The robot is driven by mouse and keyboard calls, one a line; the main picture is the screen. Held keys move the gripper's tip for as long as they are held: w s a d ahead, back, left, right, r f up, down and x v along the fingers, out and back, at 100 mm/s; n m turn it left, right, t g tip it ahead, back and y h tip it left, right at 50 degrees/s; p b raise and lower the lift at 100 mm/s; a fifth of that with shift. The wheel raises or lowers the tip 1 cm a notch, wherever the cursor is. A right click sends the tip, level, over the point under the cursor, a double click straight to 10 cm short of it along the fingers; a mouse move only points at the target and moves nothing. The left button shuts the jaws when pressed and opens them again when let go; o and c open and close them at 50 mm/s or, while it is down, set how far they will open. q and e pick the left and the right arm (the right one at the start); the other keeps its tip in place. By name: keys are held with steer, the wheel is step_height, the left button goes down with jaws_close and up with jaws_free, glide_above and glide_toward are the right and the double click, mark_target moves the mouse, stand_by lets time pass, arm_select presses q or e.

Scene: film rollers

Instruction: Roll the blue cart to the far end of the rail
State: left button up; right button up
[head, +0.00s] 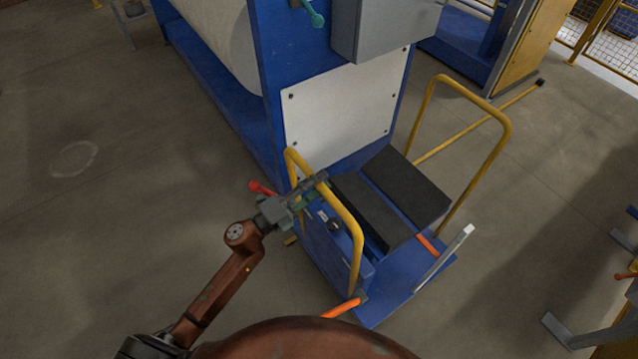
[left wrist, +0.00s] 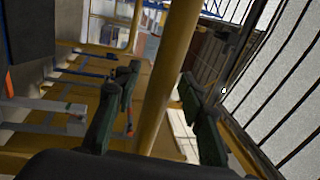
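The blue cart (head: 400,290) stands on the floor beside the blue machine, with two black pads on top and yellow hoop handles at both ends. The near yellow handle (head: 355,232) rises beside my left gripper (head: 316,188). In the left wrist view a yellow bar (left wrist: 168,85) passes between the fingers of my left gripper (left wrist: 160,118). The fingers are apart, with gaps on both sides of the bar. A yellow floor rail (head: 470,136) runs from behind the cart to a dark end piece (head: 541,82) at upper right. My right gripper is not in view.
The blue machine (head: 290,60) with a white panel (head: 340,108) and large pale roll (head: 220,35) stands close behind the cart. A red-knobbed lever (head: 260,188) is near my gripper. Metal legs (head: 560,330) stand at lower right. Floor (head: 530,200) right of the cart is clear.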

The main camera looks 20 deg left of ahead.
arm_select(q)
steer(key=shift+c, duration=0.4)
jaws_close()
